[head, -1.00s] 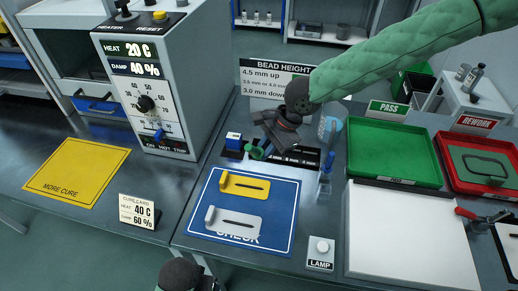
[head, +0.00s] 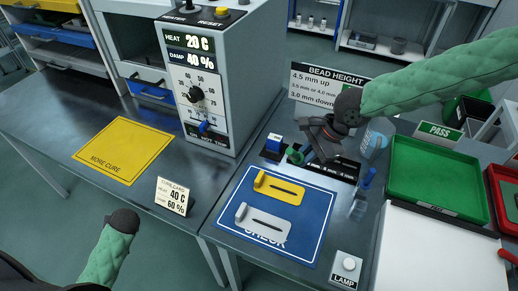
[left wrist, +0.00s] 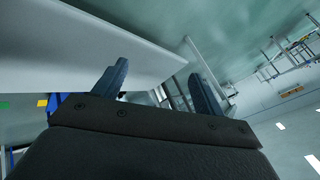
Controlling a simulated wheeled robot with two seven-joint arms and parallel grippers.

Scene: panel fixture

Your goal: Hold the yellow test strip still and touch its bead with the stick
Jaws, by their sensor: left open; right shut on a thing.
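The yellow test strip (head: 272,184) lies on the blue CHECK mat (head: 310,222), with a raised end at its left and a dark line, perhaps its bead, along the middle. A similar grey strip (head: 257,222) lies in front of it. My right gripper (head: 306,150) is behind the mat, shut on what looks like the blue stick (head: 308,157), beside a small green holder (head: 294,154). The gripper hides most of the stick. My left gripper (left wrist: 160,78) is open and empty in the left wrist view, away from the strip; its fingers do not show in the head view.
A white board (head: 430,250) and a green PASS tray (head: 440,178) are to the right. A control box (head: 205,85), a cure card (head: 172,195) and a yellow mat (head: 125,152) are at left.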

